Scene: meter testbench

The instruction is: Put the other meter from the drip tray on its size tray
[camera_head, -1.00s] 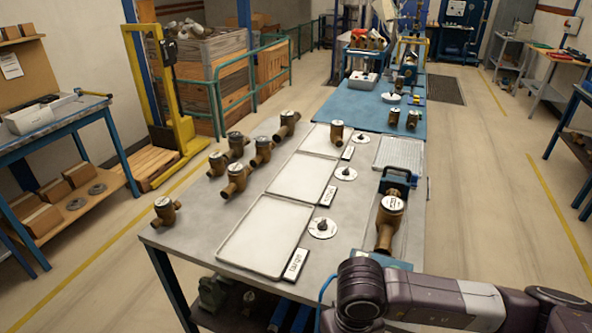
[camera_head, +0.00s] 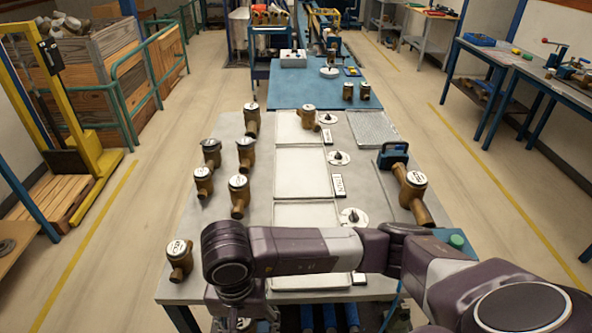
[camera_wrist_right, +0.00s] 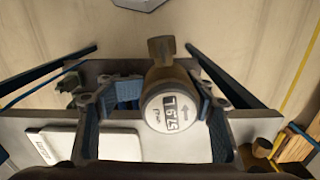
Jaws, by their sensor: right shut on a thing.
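My right gripper (camera_wrist_right: 155,125) is shut on a brass meter (camera_wrist_right: 172,107) with a white numbered dial. Its pipe end points up in the wrist view, and it is near the table's front edge. In the head view my right arm crosses to the front left and hides most of the gripper. The drip tray (camera_head: 372,127) at the back right holds no meter. The front size tray (camera_head: 310,284) is largely behind my arm. The middle size tray (camera_head: 300,173) is empty. The back size tray (camera_head: 288,130) has a meter (camera_head: 308,115) on it. My left gripper is not in view.
Several meters (camera_head: 240,195) stand along the table's left side, and one (camera_head: 180,257) is near the front left corner. Another meter (camera_head: 412,188) sits at the blue clamp (camera_head: 393,155) on the right. Round dials (camera_head: 353,217) lie beside the trays.

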